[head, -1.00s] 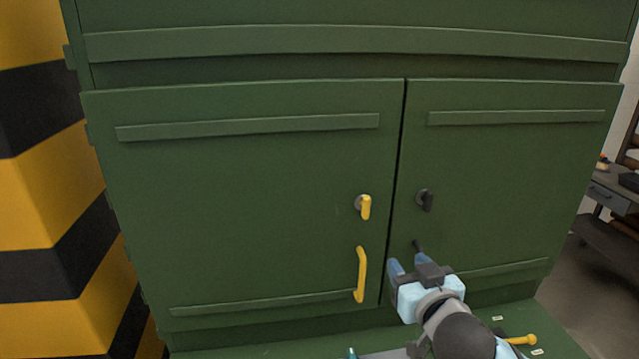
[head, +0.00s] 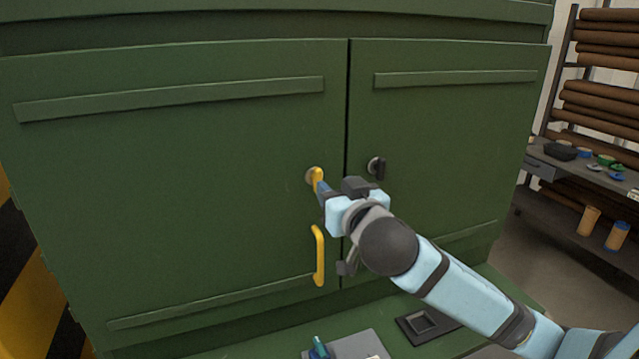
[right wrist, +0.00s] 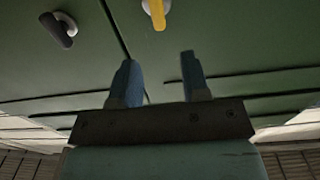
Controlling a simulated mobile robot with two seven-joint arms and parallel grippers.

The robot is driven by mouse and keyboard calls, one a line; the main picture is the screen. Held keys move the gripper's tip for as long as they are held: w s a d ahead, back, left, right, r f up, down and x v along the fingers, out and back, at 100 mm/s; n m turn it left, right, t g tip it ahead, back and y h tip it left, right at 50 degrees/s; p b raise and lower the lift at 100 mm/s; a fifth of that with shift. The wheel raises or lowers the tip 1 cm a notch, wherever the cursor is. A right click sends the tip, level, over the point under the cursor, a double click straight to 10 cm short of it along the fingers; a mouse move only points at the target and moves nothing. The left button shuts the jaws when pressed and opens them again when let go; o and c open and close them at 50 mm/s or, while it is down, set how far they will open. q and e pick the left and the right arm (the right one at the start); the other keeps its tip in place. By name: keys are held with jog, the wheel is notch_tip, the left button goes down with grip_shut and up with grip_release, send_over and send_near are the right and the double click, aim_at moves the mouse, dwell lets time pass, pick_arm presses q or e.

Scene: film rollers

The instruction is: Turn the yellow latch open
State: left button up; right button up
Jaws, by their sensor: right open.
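The yellow latch (head: 317,178) is on the left green cabinet door, near the seam between the doors. Its lever points down from a round grey base. In the head view my right gripper (head: 322,191) is at the latch, its fingertips overlapping the lever's lower end. In the right wrist view the same latch (right wrist: 155,12) shows at the top edge, ahead of the open, empty fingers (right wrist: 160,75). The lever is not between the fingers there; contact cannot be told. My left gripper is not in view.
A yellow handle (head: 319,255) is below the latch. A black latch (head: 377,168) is on the right door. A ledge below holds a grey tray (head: 366,343) and a dark square piece (head: 424,324). A shelf of brown rolls (head: 605,60) stands at the right.

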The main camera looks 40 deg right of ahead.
aim_at(320, 171)
jog(key=p+x, duration=0.1)
jog(key=x, duration=0.5)
jog(key=shift+w+d+r+p, duration=0.1)
jog(key=shift+w+r+p, duration=0.1)
jog(key=shift+w+p, duration=0.2)
jog(key=shift+w+d, duration=0.1)
jog(key=shift+w, duration=0.6)
jog(key=shift+w+f, duration=0.15)
grip_shut()
